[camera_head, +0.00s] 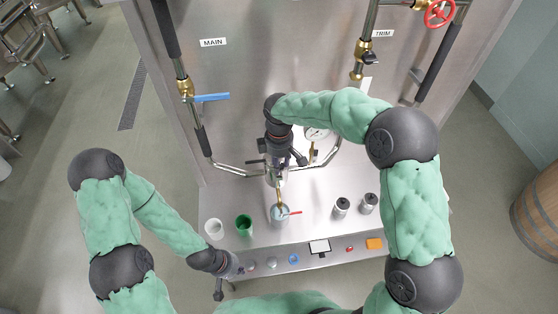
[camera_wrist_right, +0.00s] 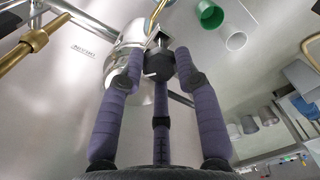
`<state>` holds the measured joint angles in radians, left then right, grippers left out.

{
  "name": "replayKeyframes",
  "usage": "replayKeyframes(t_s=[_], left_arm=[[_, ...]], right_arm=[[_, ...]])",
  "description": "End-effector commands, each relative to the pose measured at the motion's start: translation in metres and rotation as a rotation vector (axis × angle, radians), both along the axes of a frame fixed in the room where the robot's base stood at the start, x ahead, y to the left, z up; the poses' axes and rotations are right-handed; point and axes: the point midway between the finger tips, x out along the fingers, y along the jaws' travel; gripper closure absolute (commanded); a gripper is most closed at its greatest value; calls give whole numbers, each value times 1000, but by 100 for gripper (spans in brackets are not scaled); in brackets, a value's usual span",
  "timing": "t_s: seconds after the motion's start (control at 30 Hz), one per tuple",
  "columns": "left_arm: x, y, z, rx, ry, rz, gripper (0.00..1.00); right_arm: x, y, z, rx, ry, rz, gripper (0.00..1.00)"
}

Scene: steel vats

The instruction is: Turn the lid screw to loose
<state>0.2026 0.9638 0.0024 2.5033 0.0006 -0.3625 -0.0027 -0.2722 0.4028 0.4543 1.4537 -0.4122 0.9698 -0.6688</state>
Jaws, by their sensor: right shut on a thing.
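The lid screw (camera_wrist_right: 159,67) shows in the right wrist view as a dark knob beside a shiny steel vessel (camera_wrist_right: 121,60). The fingers of my right gripper (camera_wrist_right: 157,75) are closed around the knob. In the head view my right gripper (camera_head: 280,158) is over the middle of the bench and hides most of the knob and vessel. My left gripper (camera_head: 222,283) is low at the left, near the bench's front edge, away from the vessel. Its fingers are too small to read.
A white cup (camera_head: 213,229) and a green cup (camera_head: 244,225) stand on the bench at left. Two steel canisters (camera_head: 341,205) (camera_head: 369,202) stand at right. A dial gauge (camera_head: 316,133) and pipes are close behind.

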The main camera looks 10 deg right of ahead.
Motion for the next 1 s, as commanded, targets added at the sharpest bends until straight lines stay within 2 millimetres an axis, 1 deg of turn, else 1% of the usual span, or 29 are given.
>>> replayKeyframes(t_s=[0.2,0.5,0.7,1.0], left_arm=[[0,0,8,0,0,0,100],[0,0,16,0,0,0,100],[0,0,19,0,0,0,100],[0,0,22,0,0,0,100]], right_arm=[[-1,0,1,-1,3,206,99],[0,0,1,0,2,458,99],[0,-1,0,0,2,578,99],[0,-1,0,-1,2,668,99]])
